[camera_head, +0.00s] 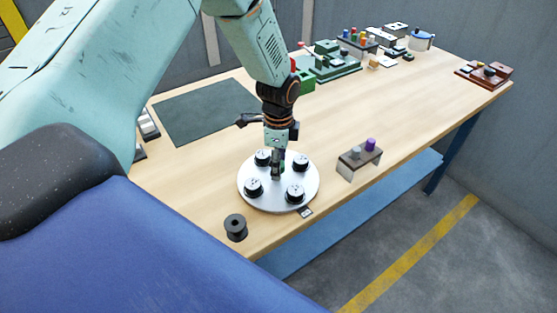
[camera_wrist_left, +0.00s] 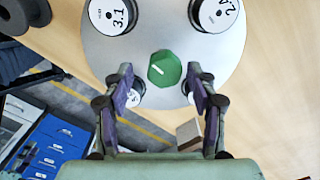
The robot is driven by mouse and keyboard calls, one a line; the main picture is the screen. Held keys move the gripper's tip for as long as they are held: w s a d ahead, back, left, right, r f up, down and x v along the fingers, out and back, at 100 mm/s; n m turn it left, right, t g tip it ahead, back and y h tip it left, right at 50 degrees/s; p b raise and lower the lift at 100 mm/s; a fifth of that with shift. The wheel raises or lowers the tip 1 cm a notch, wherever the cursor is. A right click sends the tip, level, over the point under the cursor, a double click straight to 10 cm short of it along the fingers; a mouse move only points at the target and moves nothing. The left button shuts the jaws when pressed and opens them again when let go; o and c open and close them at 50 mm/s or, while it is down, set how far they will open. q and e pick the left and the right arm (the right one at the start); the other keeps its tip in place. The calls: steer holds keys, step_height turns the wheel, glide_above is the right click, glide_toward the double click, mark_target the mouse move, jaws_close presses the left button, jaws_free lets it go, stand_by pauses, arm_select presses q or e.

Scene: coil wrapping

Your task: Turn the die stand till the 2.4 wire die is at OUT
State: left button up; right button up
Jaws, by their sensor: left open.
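The die stand (camera_head: 244,198) is a round pale plate on the front of the table, carrying several black dies with white tops. In the wrist view the plate (camera_wrist_left: 160,25) has a green knob (camera_wrist_left: 164,69) at its centre. One die reads 3.1 (camera_wrist_left: 111,16); the 2.4 die (camera_wrist_left: 216,13) is at the top right. Two other dies are partly hidden behind my fingers. My left gripper (camera_head: 277,172) points down over the stand's middle, open; in the wrist view its fingers (camera_wrist_left: 160,78) are either side of the knob, with gaps. A small tag (camera_head: 306,212) at the front edge is unreadable.
A black spool (camera_head: 236,228) stands front left of the stand. A small bracket (camera_head: 346,171) with grey and purple pieces is to the right. A dark green mat (camera_head: 205,110) lies behind. Green machinery (camera_head: 335,68) is at the back. The table's right middle is clear.

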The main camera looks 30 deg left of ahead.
arm_select(q)
steer(key=shift+a, duration=0.15)
steer(key=shift+w+a+f, duration=0.15)
steer(key=shift+c, duration=0.6)
steer(key=shift+w+f, duration=0.15)
steer(key=shift+w, duration=0.05)
steer(key=c, duration=0.3)
steer(key=shift+s+r, duration=0.2)
steer(key=c, duration=0.4)
jaws_close()
